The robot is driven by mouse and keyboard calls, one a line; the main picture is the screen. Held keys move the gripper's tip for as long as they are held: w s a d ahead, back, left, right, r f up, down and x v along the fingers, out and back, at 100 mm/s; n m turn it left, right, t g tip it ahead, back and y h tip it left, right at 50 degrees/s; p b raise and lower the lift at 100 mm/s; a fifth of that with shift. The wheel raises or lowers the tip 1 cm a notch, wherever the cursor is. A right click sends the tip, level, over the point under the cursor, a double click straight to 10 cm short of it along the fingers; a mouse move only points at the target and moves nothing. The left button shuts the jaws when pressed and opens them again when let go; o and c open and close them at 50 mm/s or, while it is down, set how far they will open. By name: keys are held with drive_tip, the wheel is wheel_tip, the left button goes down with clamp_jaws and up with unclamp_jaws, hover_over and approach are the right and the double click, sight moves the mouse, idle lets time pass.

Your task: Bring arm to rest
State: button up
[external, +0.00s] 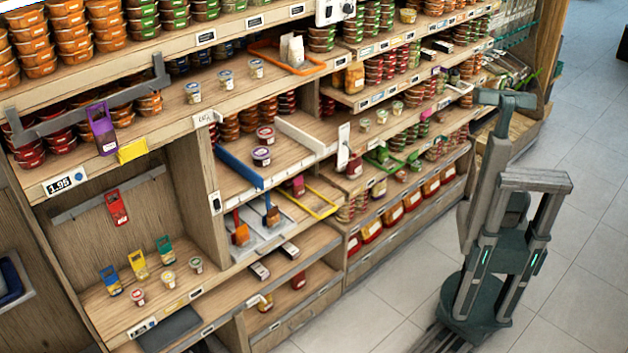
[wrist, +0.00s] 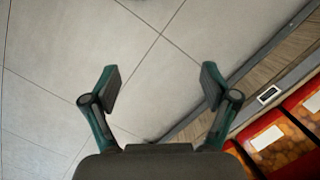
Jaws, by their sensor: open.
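My gripper (wrist: 158,88) is open and empty in the wrist view, its two dark green fingers spread apart over grey floor tiles. In the external view my arm (external: 503,190) stands at the right, folded upright above its base on the aisle floor. My gripper cannot be made out clearly there. The arm is apart from the shelves, and nothing is held.
A long shelf unit (external: 345,282) with stacked tubs and small packages runs along the left and centre. In the wrist view red packages (wrist: 275,143) and a shelf edge lie at the lower right. The tiled floor (external: 590,230) on the right is clear.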

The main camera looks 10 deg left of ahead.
drive_tip(key=s+f+g+p, duration=0.2)
drive_tip(key=s, duration=0.8)
drive_tip(key=s+f+g+p, duration=0.2)
drive_tip(key=s+f, duration=0.1)
drive_tip(key=s, duration=0.7)
drive_tip(key=shift+s+f+g, duration=0.3)
drive_tip(key=shift+s, duration=0.1)
